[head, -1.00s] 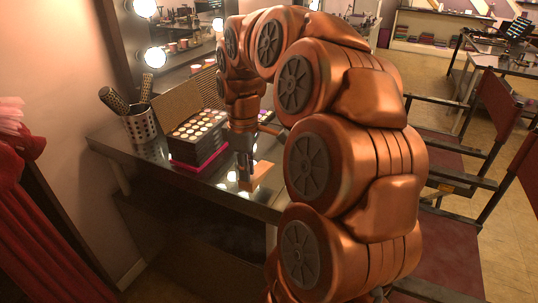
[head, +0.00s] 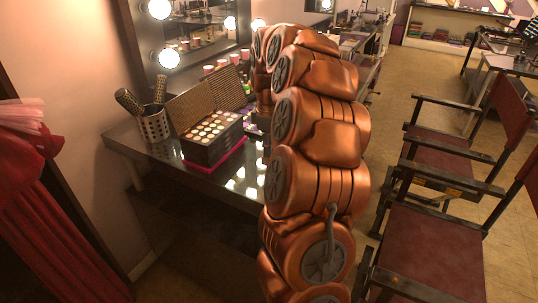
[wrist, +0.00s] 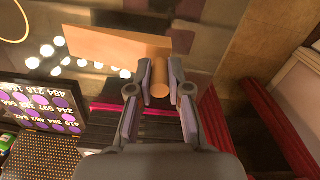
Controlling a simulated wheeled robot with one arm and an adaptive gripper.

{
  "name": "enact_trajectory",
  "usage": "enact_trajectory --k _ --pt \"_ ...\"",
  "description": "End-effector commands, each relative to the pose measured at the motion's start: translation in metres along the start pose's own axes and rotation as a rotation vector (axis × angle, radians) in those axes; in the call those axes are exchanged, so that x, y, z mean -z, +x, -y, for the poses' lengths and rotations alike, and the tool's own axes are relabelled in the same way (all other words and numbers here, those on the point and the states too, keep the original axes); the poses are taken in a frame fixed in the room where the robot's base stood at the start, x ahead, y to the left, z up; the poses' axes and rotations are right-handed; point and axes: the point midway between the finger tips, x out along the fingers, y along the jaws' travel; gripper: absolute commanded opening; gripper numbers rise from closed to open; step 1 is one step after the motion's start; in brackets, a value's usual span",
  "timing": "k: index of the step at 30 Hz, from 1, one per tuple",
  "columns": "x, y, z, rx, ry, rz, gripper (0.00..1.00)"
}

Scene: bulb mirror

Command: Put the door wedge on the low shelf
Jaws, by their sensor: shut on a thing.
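The door wedge (wrist: 115,42) is a tan, wood-coloured piece with a short round peg. In the wrist view my gripper (wrist: 161,78) is shut on it, with the peg between the two fingers and the flat body reaching out to the left beyond the fingertips. In the head view my arm hides the wedge and most of the gripper. I cannot make out the low shelf for certain; the space under the dressing table (head: 128,142) is dark.
A makeup case (head: 212,138) on a magenta base and a metal cup of brushes (head: 154,124) stand on the table, near the bulb mirror. Director's chairs (head: 432,232) stand at the right. A red curtain (head: 55,220) hangs at the left. Floor shows between table and chairs.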

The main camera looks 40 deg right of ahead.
Motion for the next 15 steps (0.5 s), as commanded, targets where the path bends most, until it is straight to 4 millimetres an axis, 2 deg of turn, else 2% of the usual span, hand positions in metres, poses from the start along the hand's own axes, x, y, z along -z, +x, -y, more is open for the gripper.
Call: enact_trajectory --k 5,15 --pt "0.0 0.004 -0.002 0.001 0.0 0.001 0.0" --pt "0.0 0.035 -0.002 0.001 0.0 0.001 0.0"
